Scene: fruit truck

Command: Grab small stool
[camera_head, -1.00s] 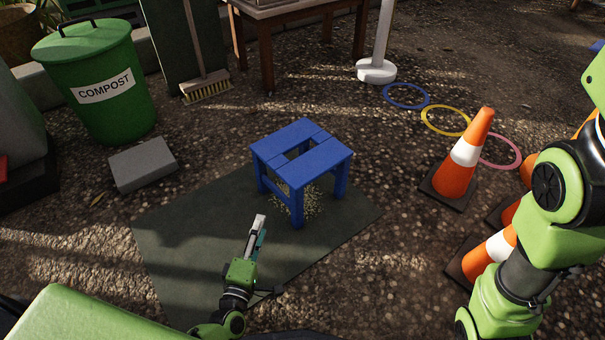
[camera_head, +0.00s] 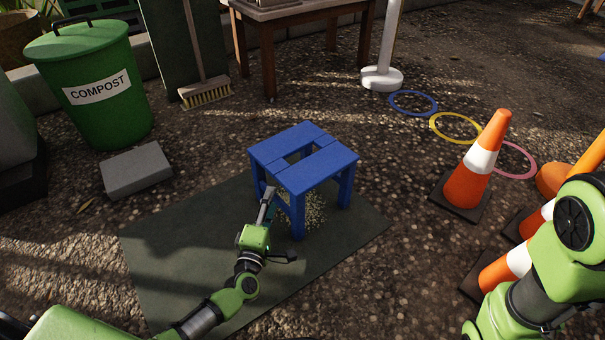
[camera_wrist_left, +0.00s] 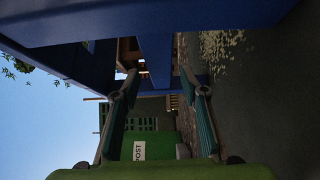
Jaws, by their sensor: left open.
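The small blue stool (camera_head: 312,172) stands upright on a dark mat (camera_head: 185,245), with a slot in its seat. My left gripper (camera_head: 267,200) is at the stool's near left side, below seat height and close to a leg. In the left wrist view the jaws (camera_wrist_left: 160,88) are spread apart, with blue stool parts (camera_wrist_left: 155,50) above and just beyond the fingertips. I see nothing clamped between them. My right arm (camera_head: 555,260) shows at the right edge; its gripper is out of view.
Orange cones (camera_head: 477,165) stand on the right, near blue, yellow and pink rings (camera_head: 455,127). A grey block (camera_head: 136,171) and a green compost bin (camera_head: 100,90) are at left. A broom (camera_head: 205,90), wooden table (camera_head: 300,15) and white post base (camera_head: 382,78) are behind.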

